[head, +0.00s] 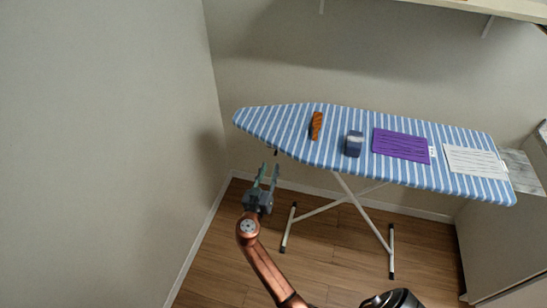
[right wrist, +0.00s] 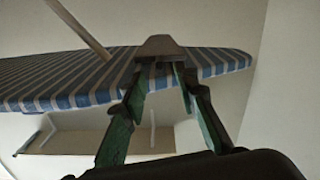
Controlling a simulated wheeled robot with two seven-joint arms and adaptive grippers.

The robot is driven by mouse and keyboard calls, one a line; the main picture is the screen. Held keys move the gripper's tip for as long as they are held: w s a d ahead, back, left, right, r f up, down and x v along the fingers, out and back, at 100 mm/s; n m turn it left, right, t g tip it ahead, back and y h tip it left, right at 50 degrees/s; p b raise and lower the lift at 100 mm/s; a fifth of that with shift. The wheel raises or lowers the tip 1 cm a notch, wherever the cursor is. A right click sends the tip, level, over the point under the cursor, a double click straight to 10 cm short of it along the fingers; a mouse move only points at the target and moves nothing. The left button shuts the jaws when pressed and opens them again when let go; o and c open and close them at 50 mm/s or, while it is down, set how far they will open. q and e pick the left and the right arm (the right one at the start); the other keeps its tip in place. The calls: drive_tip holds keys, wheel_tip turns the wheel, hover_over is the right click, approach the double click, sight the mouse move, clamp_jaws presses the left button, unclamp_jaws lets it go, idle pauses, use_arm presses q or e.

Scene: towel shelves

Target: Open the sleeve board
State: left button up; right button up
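The ironing board (head: 270,118) has a blue-and-white striped cover and stands on crossed white legs. Its striped cover also shows in the right wrist view (right wrist: 60,82). No separate sleeve board can be made out on it. A small dark part (head: 275,152) hangs below the board's near edge. In the right wrist view a greyish-beige tab (right wrist: 160,46) shows at the board, just past my fingertips. My right gripper (head: 268,172) is open and empty, its greenish fingers apart, just below the board's near left edge. Whether a fingertip touches the tab cannot be told. My left gripper is not in view.
On the board lie an orange-brown item (head: 316,125), a dark blue item (head: 354,144), a purple towel (head: 401,145) and a white towel (head: 474,161). A wall shelf (head: 500,8) is above. A cabinet (head: 500,245) stands right. Floor at left is clear.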

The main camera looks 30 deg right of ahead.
sight(275, 154)
drive_tip(key=x, duration=0.7)
drive_tip(key=shift+w+d+r, duration=0.2)
drive_tip(key=shift+d, duration=0.1)
clamp_jaws()
idle(0.4)
